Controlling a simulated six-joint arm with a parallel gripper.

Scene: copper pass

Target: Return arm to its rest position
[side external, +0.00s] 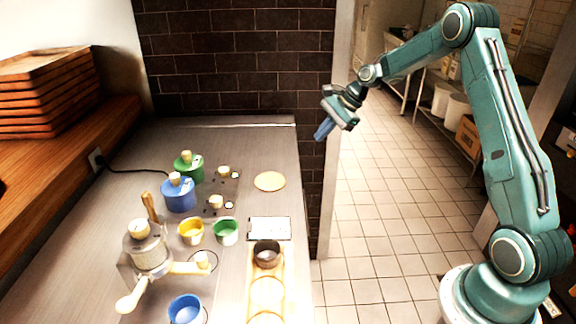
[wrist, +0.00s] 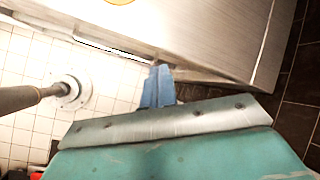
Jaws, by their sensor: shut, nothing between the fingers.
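My gripper (side external: 324,131) is raised at the upper middle of the side external view, past the right edge of the metal counter (side external: 140,300). Its blue fingers point down and are shut with nothing between them. In the wrist view the fingers (wrist: 158,86) show together at the centre, with the counter's edge beyond them. My teal arm is bent high at the elbow. The gripper is apart from everything on the counter.
The counter holds a blue canister (side external: 178,196), a green canister (side external: 188,166), a yellow cup (side external: 191,232), a green cup (side external: 226,232), a blue cup (side external: 185,310), a metal pot (side external: 148,250) and a dark ring (side external: 267,253) on a wooden board. A brick wall (side external: 235,60) stands behind. The tiled floor between is clear.

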